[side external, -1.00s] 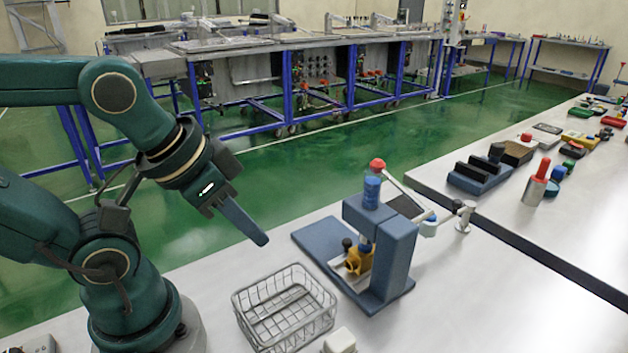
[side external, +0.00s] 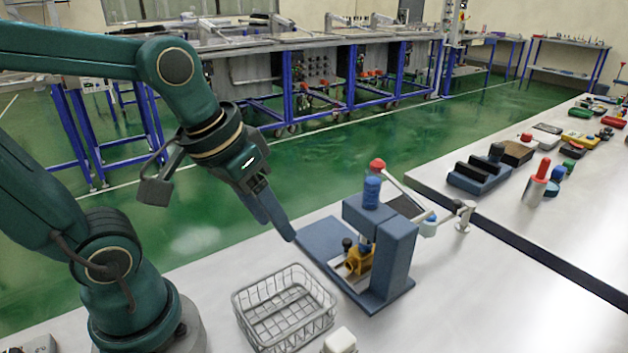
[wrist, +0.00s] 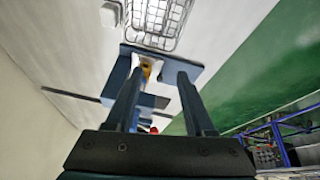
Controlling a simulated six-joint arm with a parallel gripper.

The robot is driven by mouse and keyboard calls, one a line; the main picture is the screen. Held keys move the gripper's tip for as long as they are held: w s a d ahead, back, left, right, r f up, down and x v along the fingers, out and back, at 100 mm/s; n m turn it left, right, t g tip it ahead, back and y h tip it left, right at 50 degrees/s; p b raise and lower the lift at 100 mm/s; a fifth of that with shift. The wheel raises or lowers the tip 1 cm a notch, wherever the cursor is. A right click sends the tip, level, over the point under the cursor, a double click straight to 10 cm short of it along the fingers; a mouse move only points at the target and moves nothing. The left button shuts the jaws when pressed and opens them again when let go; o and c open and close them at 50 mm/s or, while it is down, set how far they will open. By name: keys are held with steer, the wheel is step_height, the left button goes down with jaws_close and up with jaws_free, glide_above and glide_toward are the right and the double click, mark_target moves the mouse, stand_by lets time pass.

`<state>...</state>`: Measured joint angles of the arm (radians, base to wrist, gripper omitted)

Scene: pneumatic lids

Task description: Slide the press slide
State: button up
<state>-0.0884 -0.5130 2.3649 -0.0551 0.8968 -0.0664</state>
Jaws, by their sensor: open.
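The press (side external: 395,255) is a blue frame on a flat blue base plate, with a blue cylinder (side external: 371,190) on top. A yellow-brown block (side external: 357,260) sits low inside the frame, with a small black knob (side external: 347,243) beside it; I cannot tell which part is the slide. My gripper (side external: 288,235) is open and empty, pointing down, left of the press frame and above the near left end of its base. In the wrist view, my gripper's two fingers (wrist: 160,75) stand apart, with the yellow block (wrist: 147,68) partly showing between them.
A wire basket (side external: 285,308) stands in front of the press and also shows in the wrist view (wrist: 158,20). A small white block (side external: 340,341) is beside it. A lever with a red knob (side external: 377,164) rises above the press. A second table (side external: 480,215) lies behind right.

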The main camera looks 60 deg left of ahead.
steer(key=w+a+f+n+g+h, duration=0.25)
steer(key=w+a+f+n, duration=0.35)
steer(key=w+n, duration=0.3)
steer(key=n+h, duration=0.2)
steer(key=n, duration=0.9)
glide_above(347, 240)
steer(key=s+a, duration=0.1)
steer(key=a, duration=0.2)
steer(key=shift+x, duration=0.85)
steer(key=shift+s+f+n, duration=0.15)
steer(key=shift+f+n, duration=0.15)
steer(key=shift+f, duration=0.1)
steer(key=shift+g+y, duration=0.25)
steer(key=shift+x, duration=2.15)
jaws_close()
